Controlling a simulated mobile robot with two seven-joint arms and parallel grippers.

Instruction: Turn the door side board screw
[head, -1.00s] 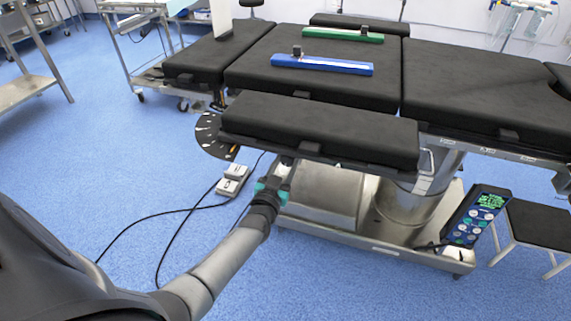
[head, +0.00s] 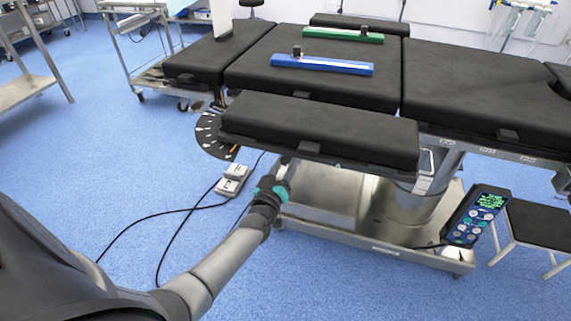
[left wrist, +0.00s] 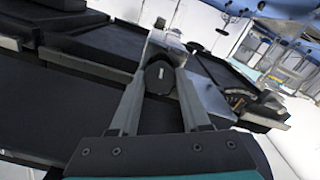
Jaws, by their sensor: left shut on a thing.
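The door side board (head: 320,125) is the long black padded board along the near side of the operating table. Its screw, a round dark knob with a short pale mark (left wrist: 159,78), shows in the left wrist view between my fingertips. My left gripper (head: 285,168) reaches up under the board's near edge in the head view. It is shut on the knob, one finger on each side, as the left wrist view (left wrist: 160,88) shows. The knob is hidden in the head view. My right gripper is not in view.
A dark dial plate with white marks (head: 212,137) sits at the board's left end. The metal table base (head: 330,200) and a hand control (head: 475,215) are to the right. Open blue floor lies left.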

